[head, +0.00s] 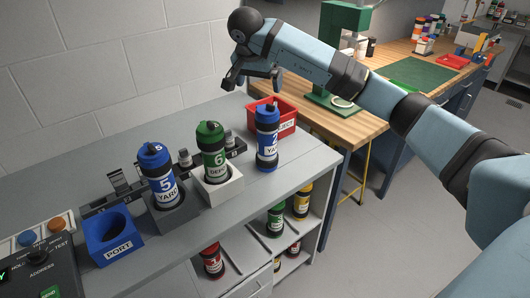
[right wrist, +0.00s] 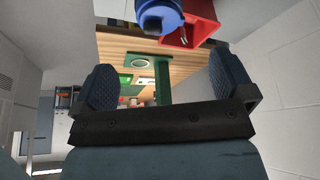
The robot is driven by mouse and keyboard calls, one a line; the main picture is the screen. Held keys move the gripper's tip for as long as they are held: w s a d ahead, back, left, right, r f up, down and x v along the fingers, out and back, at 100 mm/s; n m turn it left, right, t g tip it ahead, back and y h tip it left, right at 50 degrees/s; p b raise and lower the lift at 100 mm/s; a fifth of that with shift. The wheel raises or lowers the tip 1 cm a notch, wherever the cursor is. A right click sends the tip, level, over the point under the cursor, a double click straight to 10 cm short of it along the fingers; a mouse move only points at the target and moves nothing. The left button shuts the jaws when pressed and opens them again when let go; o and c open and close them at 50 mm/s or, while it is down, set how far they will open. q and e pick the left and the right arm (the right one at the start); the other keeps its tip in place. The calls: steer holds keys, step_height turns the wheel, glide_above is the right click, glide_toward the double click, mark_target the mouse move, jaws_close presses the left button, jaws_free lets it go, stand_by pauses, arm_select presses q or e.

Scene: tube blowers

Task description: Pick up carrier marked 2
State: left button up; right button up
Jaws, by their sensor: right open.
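The carrier marked 2 (head: 267,138) is a blue capped cylinder with dark bands and a white label reading 2 and YARD. It stands upright near the right end of the grey bench, in front of the red bin. My right gripper (head: 253,84) is open and empty, above and behind the carrier, apart from it. In the right wrist view, the blue cap (right wrist: 158,15) shows at the top edge, beyond the open fingers (right wrist: 163,78); the rest of it is cut off. My left gripper is not in view.
A blue carrier marked 5 (head: 161,178) and a green carrier marked 6 (head: 212,150) stand in holders to the left. An empty blue PORT holder (head: 109,239) is farther left. The red bin (head: 283,114) is close behind carrier 2.

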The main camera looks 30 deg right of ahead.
mark_target(266, 107)
steer(key=x, duration=0.8)
steer(key=shift+f, duration=0.25)
steer(key=x, duration=0.2)
steer(key=p+x, duration=0.1)
steer(key=x, duration=0.2)
steer(key=shift+w+d+r, duration=0.15)
steer(key=shift+d, duration=0.2)
steer(key=c, duration=1.2)
